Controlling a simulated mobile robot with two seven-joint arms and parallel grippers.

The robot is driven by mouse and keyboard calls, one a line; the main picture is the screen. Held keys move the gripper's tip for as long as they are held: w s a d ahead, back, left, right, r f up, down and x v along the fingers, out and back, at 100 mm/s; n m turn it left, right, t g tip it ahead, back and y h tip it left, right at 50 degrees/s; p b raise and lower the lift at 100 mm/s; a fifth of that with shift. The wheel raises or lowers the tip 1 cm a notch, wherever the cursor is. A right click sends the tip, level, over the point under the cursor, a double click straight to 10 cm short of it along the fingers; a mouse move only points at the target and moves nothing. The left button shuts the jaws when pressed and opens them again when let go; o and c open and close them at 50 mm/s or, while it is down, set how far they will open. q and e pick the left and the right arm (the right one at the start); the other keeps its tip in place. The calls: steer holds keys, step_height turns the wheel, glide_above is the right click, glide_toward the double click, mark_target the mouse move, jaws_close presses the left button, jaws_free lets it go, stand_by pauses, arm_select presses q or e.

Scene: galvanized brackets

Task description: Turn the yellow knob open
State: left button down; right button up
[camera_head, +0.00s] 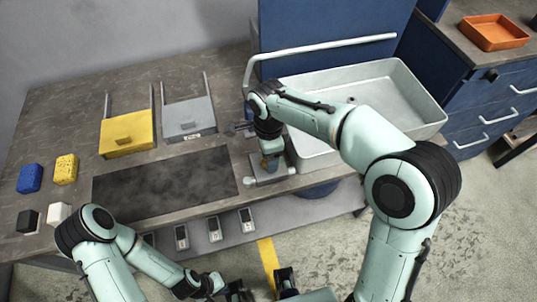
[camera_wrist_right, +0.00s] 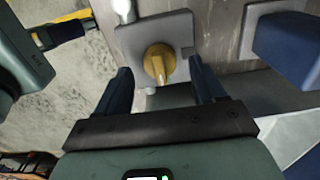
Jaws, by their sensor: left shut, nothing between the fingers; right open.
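The yellow knob (camera_wrist_right: 157,65) sits on a grey plate (camera_wrist_right: 128,44) in the right wrist view. My right gripper (camera_wrist_right: 160,78) is open, with one dark finger on each side of the knob and a visible gap on both sides. In the head view, the right gripper (camera_head: 270,163) points down over the plate (camera_head: 284,171) at the bench's front edge, and it largely hides the knob there. My left gripper (camera_head: 238,291) is shut and empty, low at the bottom of the head view, well away from the knob.
A white sink basin (camera_head: 415,95) stands right of the plate. A dark mat (camera_head: 165,185), a yellow block (camera_head: 127,133) and a grey block (camera_head: 188,117) lie to the left. Blue and yellow sponges (camera_head: 66,169) are at the far left. An orange tray (camera_head: 492,32) is at upper right.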

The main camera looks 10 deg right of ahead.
arm_select(q)
steer(key=shift+w+r+p, duration=0.25)
steer(key=shift+r+p, duration=0.2)
steer(key=shift+r, duration=0.1)
steer(key=shift+w+r+p, duration=0.25)
steer(key=shift+r+p, duration=0.15)
steer(key=shift+r, duration=0.1)
arm_select(e)
step_height(320, 180, up, 12)
steer(key=shift+f, duration=0.2)
